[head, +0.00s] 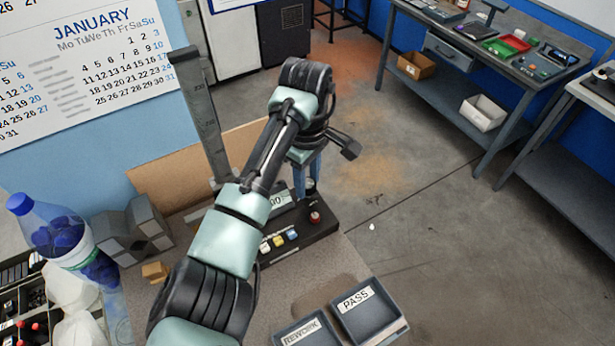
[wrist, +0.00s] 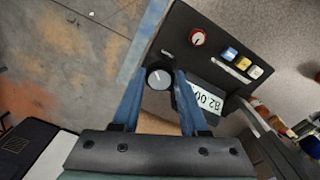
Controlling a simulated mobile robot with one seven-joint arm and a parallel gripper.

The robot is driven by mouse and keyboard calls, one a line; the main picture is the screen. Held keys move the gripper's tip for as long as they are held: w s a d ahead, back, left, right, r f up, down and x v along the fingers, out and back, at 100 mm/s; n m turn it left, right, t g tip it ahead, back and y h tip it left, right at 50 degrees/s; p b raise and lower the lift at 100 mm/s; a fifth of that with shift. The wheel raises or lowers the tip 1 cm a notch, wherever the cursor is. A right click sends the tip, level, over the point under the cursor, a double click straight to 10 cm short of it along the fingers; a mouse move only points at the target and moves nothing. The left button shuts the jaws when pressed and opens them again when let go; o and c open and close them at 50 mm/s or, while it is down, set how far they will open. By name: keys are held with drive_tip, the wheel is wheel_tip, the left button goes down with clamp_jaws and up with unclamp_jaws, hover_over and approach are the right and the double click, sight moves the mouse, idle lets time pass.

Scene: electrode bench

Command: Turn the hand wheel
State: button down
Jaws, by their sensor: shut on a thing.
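The hand wheel (wrist: 159,76) is a small dark round knob with a grey face and a pale mark, on the edge of a black instrument base (wrist: 185,22). In the wrist view my gripper (wrist: 158,82) has its two blue fingers on either side of the wheel, shut on it. In the head view my gripper (head: 307,180) points down at the base's far end, and the wheel is mostly hidden by the fingers. A display (wrist: 208,99) on the base reads about 82.00; its last digits are partly cut off.
The base carries a red knob (wrist: 197,38) and blue, yellow and white buttons (head: 279,241). A grey scaled column (head: 203,115) rises beside my arm. REWORK (head: 302,333) and PASS (head: 357,298) trays stand in front. A bottle (head: 55,235) and grey blocks (head: 150,222) are left.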

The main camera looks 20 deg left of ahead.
drive_tip(key=m+p, duration=0.2)
drive_tip(key=m, duration=0.2)
drive_tip(key=shift+r, duration=0.1)
drive_tip(key=m+p, duration=0.1)
drive_tip(key=m, duration=0.4)
drive_tip(key=shift+m, duration=0.4)
drive_tip(key=m+p, duration=0.1)
drive_tip(key=m, duration=0.4)
drive_tip(key=shift+m, duration=0.3)
drive_tip(key=m, duration=0.4)
drive_tip(key=shift+w, duration=0.1)
drive_tip(key=m, duration=1.6)
drive_tip(key=shift+m+b, duration=0.35)
drive_tip(key=shift+m, duration=1.95)
